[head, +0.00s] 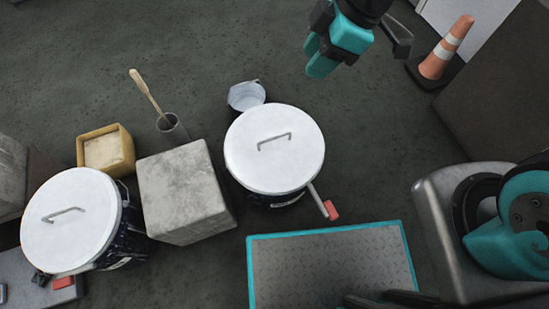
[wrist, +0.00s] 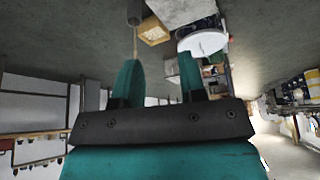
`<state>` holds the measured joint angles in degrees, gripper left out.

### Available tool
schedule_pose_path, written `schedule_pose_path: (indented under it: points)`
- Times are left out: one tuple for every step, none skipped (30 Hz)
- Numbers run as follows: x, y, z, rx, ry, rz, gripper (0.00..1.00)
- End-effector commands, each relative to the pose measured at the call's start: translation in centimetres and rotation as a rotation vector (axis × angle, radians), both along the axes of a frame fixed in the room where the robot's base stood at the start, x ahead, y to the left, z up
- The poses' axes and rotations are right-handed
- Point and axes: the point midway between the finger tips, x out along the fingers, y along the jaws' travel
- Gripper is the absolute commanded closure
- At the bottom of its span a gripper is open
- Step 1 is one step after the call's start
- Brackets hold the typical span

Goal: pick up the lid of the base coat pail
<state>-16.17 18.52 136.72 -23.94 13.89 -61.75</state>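Two pails with white round lids stand on the floor in the head view. One lid (head: 274,155) is near the middle, the other lid (head: 70,222) at the left. Each has a grey bar handle on top and sits on a dark pail. I cannot read which pail is the base coat. My gripper (head: 318,62) is at the top, beyond and right of the middle lid, apart from both. In the wrist view its two teal fingers (wrist: 160,65) are spread with nothing between them. One white lid (wrist: 204,43) shows there past the right finger.
A grey block (head: 183,190) stands between the pails. Behind are a yellow box (head: 103,143), a cup with a stick (head: 172,128) and a small metal bucket (head: 246,95). A teal-edged plate (head: 330,262) lies in front. A cone (head: 446,48) stands at right.

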Motion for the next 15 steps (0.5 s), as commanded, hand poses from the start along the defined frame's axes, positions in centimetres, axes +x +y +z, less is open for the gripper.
schedule_pose_path:
  points:
    - [0.6,0.2,-5.7,-0.003,-0.022,0.056,0.62]
    - [0.9,0.3,-7.5,-0.005,-0.042,0.091,0.62]
    - [1.4,0.4,-9.6,-0.007,-0.068,0.134,0.62]
    - [1.7,0.4,-11.1,-0.008,-0.085,0.163,0.62]
    - [1.9,0.5,-12.5,-0.011,-0.1,0.192,0.62]
    - [2.2,0.5,-14.1,-0.012,-0.121,0.226,0.62]
    - [2.4,0.6,-15.1,-0.015,-0.135,0.249,0.62]
    - [2.5,0.6,-16.0,-0.017,-0.147,0.269,0.62]
    - [2.7,0.6,-17.0,-0.019,-0.161,0.292,0.62]
    - [2.8,0.6,-17.6,-0.021,-0.17,0.307,0.62]
    - [2.9,0.6,-18.1,-0.021,-0.176,0.318,0.62]
    - [2.9,0.7,-18.5,-0.023,-0.183,0.331,0.62]
    - [3.0,0.7,-18.9,-0.023,-0.187,0.338,0.62]
    - [3.0,0.8,-19.2,-0.023,-0.19,0.343,0.62]
    - [3.1,1.0,-19.7,-0.024,-0.193,0.347,0.62]
